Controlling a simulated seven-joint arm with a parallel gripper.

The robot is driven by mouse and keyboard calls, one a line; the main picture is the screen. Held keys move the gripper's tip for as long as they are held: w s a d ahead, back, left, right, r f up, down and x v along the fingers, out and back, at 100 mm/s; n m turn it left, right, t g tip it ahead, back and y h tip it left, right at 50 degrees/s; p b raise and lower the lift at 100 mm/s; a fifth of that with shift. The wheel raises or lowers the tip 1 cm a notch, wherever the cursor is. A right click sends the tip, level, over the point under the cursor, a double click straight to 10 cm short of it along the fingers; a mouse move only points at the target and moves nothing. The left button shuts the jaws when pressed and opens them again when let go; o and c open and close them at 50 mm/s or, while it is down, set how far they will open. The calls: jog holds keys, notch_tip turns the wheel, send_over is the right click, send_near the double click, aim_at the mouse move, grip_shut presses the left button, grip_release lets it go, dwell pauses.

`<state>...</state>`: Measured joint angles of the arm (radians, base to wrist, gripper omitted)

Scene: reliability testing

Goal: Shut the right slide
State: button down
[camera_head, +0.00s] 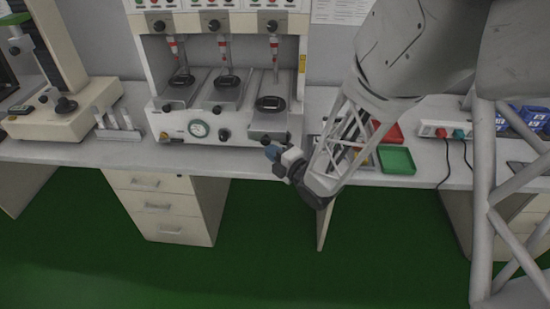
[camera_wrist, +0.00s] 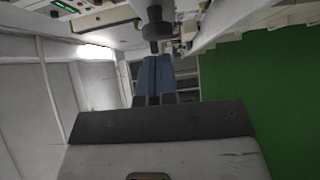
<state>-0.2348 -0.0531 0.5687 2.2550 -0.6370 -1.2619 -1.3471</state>
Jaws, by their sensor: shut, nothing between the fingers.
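The white test machine (camera_head: 228,22) on the bench has three grey slides side by side. The right slide (camera_head: 268,120) stands further out toward the bench's front edge than the left slide (camera_head: 181,92) and the middle slide (camera_head: 222,94). It carries a black round-topped piece, and a dark knob (camera_head: 266,140) is on its front. My gripper (camera_head: 271,152) is just in front of that knob, with its blue fingers together and empty. In the wrist view the fingers (camera_wrist: 153,78) point at the dark knob (camera_wrist: 154,30); I cannot tell whether they touch it.
A green tray (camera_head: 397,160) and a red tray (camera_head: 388,132) lie right of the machine, partly behind my arm. A power strip (camera_head: 445,131) is further right. A gauge (camera_head: 199,129) is on the machine's front.

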aim_at(277, 128)
jog(key=shift+w, duration=0.85)
jog(key=w, duration=1.5)
jog(key=shift+w, duration=0.1)
jog(key=shift+w+r, duration=0.1)
jog(key=shift+w, duration=0.25)
jog(key=shift+r, duration=0.15)
jog(key=shift+a, duration=0.1)
jog(key=shift+s, duration=0.9)
jog(key=s, duration=0.3)
jog(key=shift+d+f, duration=0.25)
jog(key=shift+f, duration=0.05)
jog(key=v, duration=0.9)
jog(key=shift+s+d, duration=0.2)
jog(key=shift+d, duration=0.15)
